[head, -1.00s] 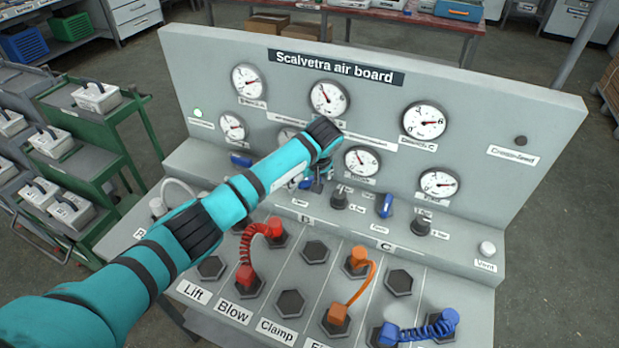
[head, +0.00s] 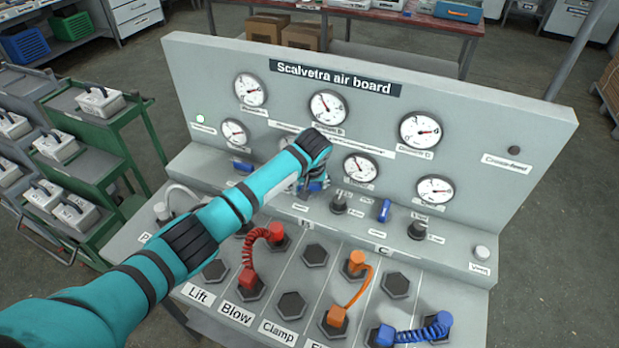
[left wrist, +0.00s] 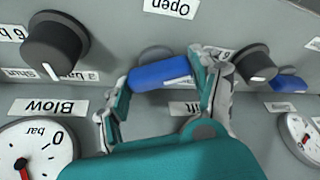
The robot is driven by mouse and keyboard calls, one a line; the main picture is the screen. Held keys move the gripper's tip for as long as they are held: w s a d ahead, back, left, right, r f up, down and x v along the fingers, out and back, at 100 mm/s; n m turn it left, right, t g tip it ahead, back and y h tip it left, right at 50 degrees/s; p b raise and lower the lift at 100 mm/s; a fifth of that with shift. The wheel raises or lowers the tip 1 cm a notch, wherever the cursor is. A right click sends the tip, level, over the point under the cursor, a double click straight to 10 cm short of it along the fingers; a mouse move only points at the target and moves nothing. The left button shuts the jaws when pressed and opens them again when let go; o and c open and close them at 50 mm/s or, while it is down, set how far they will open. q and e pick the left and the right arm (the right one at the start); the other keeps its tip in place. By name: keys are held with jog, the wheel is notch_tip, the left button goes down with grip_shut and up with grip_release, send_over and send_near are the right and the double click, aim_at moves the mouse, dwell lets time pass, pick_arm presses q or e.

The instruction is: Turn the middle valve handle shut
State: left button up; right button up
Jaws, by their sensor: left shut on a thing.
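My left gripper (left wrist: 163,98) is shut on the middle blue valve handle (left wrist: 160,73), with one finger at each end of it in the left wrist view. That view is upside down, and the handle lies across the picture, slightly tilted. An "Open" label (left wrist: 172,6) sits above it there. In the head view my left gripper (head: 316,184) is at the board's middle, and my wrist hides most of the handle. My right gripper is not in view.
Dark knobs (left wrist: 55,45) (left wrist: 256,64) flank the handle closely. Other blue handles stand left (head: 242,165) and right (head: 384,210). Gauges (head: 328,106) fill the upright panel (head: 480,115). Red (head: 262,236), orange (head: 360,292) and blue (head: 415,333) hoses lie on the sloping front.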

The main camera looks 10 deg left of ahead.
pick_arm(q)
jog(key=m+p, duration=0.2)
jog(key=shift+r+m+h, duration=0.2)
jog(key=shift+m+h, duration=0.1)
jog(key=shift+h, duration=0.1)
jog(key=shift+f+m+h+p, duration=0.1)
jog(key=shift+m+h+p, duration=0.5)
jog(key=shift+m, duration=0.8)
jog(key=shift+w, duration=0.1)
jog(key=o, duration=1.2)
jog(key=v, duration=1.2)
jog(key=shift+s+a+f, duration=0.1)
jog(key=shift+s+a, duration=0.05)
jog(key=shift+s, duration=0.05)
